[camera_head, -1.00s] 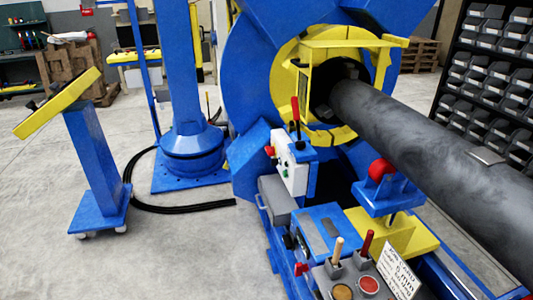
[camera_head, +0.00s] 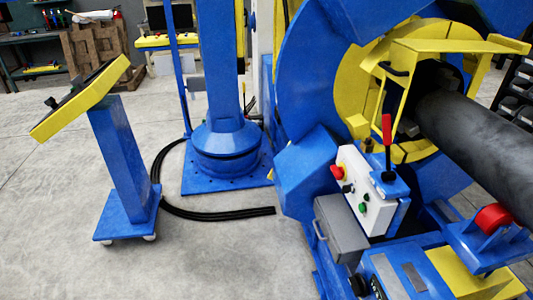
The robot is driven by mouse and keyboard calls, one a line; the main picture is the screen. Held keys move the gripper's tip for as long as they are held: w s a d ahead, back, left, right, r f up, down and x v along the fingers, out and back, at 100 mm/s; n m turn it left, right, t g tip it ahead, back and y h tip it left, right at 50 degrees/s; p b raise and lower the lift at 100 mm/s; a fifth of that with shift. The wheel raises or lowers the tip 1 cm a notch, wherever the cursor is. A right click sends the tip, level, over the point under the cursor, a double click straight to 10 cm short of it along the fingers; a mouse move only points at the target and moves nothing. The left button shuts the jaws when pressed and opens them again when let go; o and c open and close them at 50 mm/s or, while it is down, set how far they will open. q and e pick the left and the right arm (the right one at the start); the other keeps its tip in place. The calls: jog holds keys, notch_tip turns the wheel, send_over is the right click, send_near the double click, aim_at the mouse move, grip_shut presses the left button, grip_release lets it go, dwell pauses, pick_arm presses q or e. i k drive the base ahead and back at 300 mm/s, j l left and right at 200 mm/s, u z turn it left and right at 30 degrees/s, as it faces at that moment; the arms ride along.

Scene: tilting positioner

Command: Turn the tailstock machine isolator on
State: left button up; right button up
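No part labelled as the tailstock machine isolator can be read. A white control box (camera_head: 373,212) on the blue machine at right of centre carries a red knob (camera_head: 338,172) at its upper left, with small black and green buttons beside it. I cannot tell whether the red knob is the isolator or how it is set. A red-handled lever (camera_head: 387,130) stands upright by the box. A grey box (camera_head: 340,228) with a handle sits below it. Neither of my grippers is in view.
A blue pedestal with a yellow-edged console (camera_head: 122,150) stands at left. A blue column (camera_head: 222,135) on a wide base stands behind, with black cables (camera_head: 220,213) on the floor. A dark pipe (camera_head: 475,135) extends right from the yellow chuck. Floor at lower left is clear.

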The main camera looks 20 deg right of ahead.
aim_at(339, 172)
jog(key=i+j, duration=0.15)
jog(key=i, duration=0.6)
jog(key=i+j+z, duration=0.1)
jog(key=i, duration=0.6)
